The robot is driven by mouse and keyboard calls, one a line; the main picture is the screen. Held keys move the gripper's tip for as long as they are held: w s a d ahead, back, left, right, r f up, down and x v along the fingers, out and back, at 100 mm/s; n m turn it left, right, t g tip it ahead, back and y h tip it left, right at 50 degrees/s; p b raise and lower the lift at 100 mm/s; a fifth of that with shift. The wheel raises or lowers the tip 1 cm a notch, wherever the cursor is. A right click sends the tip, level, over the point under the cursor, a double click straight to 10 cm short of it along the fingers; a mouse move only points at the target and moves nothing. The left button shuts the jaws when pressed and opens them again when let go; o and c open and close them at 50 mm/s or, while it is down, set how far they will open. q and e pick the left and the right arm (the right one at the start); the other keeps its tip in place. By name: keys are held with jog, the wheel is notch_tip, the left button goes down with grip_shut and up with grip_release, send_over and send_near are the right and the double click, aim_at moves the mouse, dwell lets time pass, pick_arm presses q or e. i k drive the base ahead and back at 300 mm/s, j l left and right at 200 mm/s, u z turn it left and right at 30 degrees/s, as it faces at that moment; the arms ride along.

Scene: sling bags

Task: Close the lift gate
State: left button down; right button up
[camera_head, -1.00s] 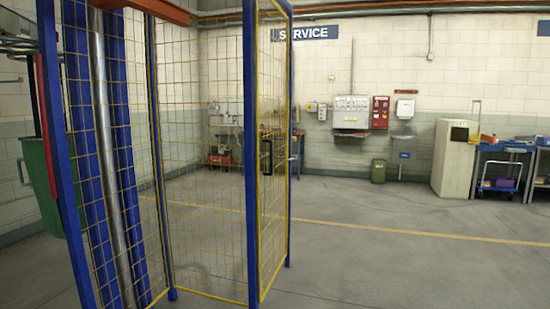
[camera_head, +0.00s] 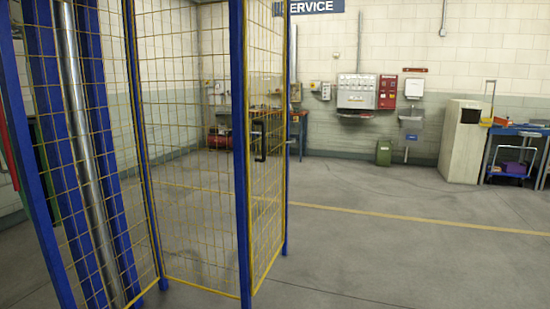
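The lift cage stands at the left, with blue posts (camera_head: 240,160) and yellow wire mesh panels (camera_head: 190,170). A narrow yellow-framed mesh panel with a black handle (camera_head: 261,141), which looks like the gate (camera_head: 268,205), is seen at a steep angle on the cage's right side. It stands between the near blue post and a farther blue post (camera_head: 285,240). I cannot tell whether it is fully shut or ajar. A shiny metal column (camera_head: 85,150) runs up inside the cage. Neither of my grippers is in view.
Open grey floor (camera_head: 390,260) with a yellow line lies right of the cage.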

aim_at(264, 143)
jog(key=i+l, duration=0.4)
jog(key=i, duration=0.2)
jog(key=i+l, duration=0.35)
jog(key=i, duration=0.2)
jog(key=i+u, duration=0.05)
